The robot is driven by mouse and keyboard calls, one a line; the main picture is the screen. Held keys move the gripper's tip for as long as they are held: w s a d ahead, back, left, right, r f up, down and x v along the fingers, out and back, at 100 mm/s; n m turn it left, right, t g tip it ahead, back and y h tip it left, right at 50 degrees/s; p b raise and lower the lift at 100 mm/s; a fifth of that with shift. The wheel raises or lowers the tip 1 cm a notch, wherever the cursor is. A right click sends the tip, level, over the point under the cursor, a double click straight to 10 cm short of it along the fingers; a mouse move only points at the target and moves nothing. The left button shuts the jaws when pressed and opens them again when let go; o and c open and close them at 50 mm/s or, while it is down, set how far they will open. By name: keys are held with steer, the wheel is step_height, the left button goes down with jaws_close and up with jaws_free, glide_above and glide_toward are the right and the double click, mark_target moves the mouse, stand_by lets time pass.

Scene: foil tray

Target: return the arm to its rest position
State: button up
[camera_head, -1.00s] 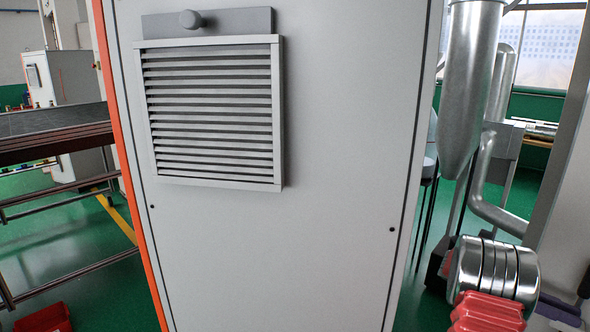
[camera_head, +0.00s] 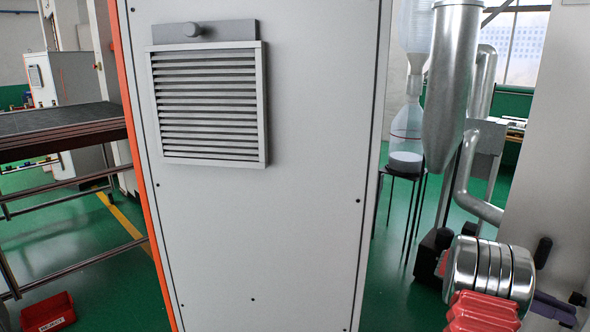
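Part of my arm (camera_head: 490,268) shows at the lower right: a shiny, banded metal cylinder with a red ridged part below it. Its fingers do not show, so my gripper is not in view. I cannot see whether it holds anything. The rest of the arm is cut off by the picture's edges.
A tall grey cabinet (camera_head: 300,200) with a louvred vent (camera_head: 208,105) stands close ahead. At left are a dark-topped table (camera_head: 60,122) and a red bin (camera_head: 45,312) on the green floor. At right are a metal duct (camera_head: 450,90) and a clear bottle (camera_head: 406,135) on a stand.

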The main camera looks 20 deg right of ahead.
step_height(320, 180, down, 8)
steer(key=s+a+f+m+t+y, duration=0.1)
steer(key=s+a+m+t+y, duration=0.1)
steer(key=a+t, duration=0.1)
steer(key=w+a+f+m+t+y, duration=0.1)
steer(key=w+a+m+t+y, duration=0.2)
steer(key=a, duration=0.8)
steer(key=w+a+r+m+t+y, duration=0.1)
steer(key=w+a+r+t, duration=0.15)
steer(key=a, duration=0.65)
steer(key=w+a+r+m+t, duration=0.1)
steer(key=a+r+t, duration=0.15)
steer(key=a, duration=0.55)
steer(key=w+a+r+m+t+y, duration=0.15)
steer(key=a+t, duration=0.25)
steer(key=a, duration=0.5)
steer(key=s+a+r+t, duration=0.1)
steer(key=a+r+t, duration=0.1)
steer(key=a, duration=0.4)
steer(key=s+a+r+n+t+y, duration=0.1)
steer(key=a+r+t, duration=0.1)
steer(key=a, duration=0.4)
steer(key=s+a+r+n+t, duration=0.1)
steer(key=s+a+r+t, duration=0.1)
steer(key=a+r, duration=0.2)
steer(key=shift+a+r+y, duration=0.35)
steer(key=shift+a, duration=0.55)
steer(key=shift+d, duration=0.1)
